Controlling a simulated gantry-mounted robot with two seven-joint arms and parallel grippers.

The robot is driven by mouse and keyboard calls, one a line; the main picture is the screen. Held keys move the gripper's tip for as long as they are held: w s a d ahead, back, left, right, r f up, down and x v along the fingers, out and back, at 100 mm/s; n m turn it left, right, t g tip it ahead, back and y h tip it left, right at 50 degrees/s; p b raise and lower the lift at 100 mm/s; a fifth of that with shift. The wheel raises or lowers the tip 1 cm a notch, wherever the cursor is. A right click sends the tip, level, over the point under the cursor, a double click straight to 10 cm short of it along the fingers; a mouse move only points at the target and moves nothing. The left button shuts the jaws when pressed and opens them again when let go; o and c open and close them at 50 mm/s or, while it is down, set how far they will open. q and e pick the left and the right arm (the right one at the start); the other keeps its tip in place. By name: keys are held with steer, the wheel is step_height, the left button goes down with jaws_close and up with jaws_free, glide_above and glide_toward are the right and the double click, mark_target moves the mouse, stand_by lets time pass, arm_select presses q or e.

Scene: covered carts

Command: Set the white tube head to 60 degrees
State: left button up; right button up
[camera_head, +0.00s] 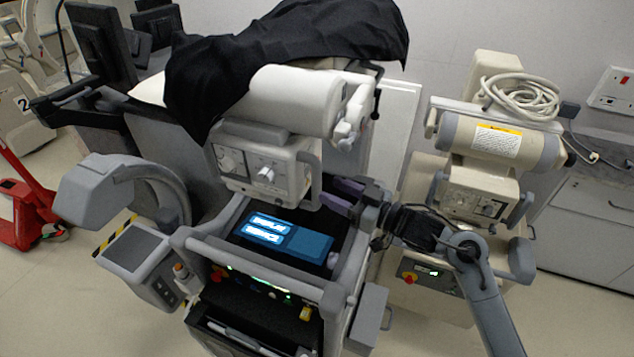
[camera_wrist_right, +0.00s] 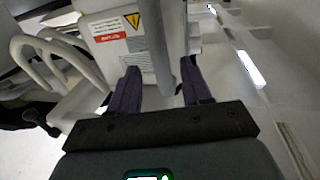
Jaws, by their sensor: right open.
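The white tube head (camera_head: 295,100) sits on a cart in the middle of the head view, with a black cover draped over and behind it. Its collimator box (camera_head: 262,165) with dials hangs below, and a grey handle (camera_head: 315,172) is on the box's right side. My right gripper (camera_head: 327,190) is open at the lower right of the box, near the handle. In the right wrist view its two purple fingers (camera_wrist_right: 160,78) stand apart, with a grey bar (camera_wrist_right: 160,45) between them in the picture; contact cannot be told. My left gripper is not in view.
The cart's screen (camera_head: 285,238) is lit below the tube head. A second cart with a cream tube (camera_head: 500,143) and coiled cable (camera_head: 520,97) stands to the right. A grey curved arm (camera_head: 120,185) is at the left. A red pallet jack (camera_head: 25,215) stands far left.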

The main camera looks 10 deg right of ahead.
mark_target(321, 186)
steer(key=shift+x, duration=2.75)
steer(key=shift+c, duration=0.4)
jaws_close()
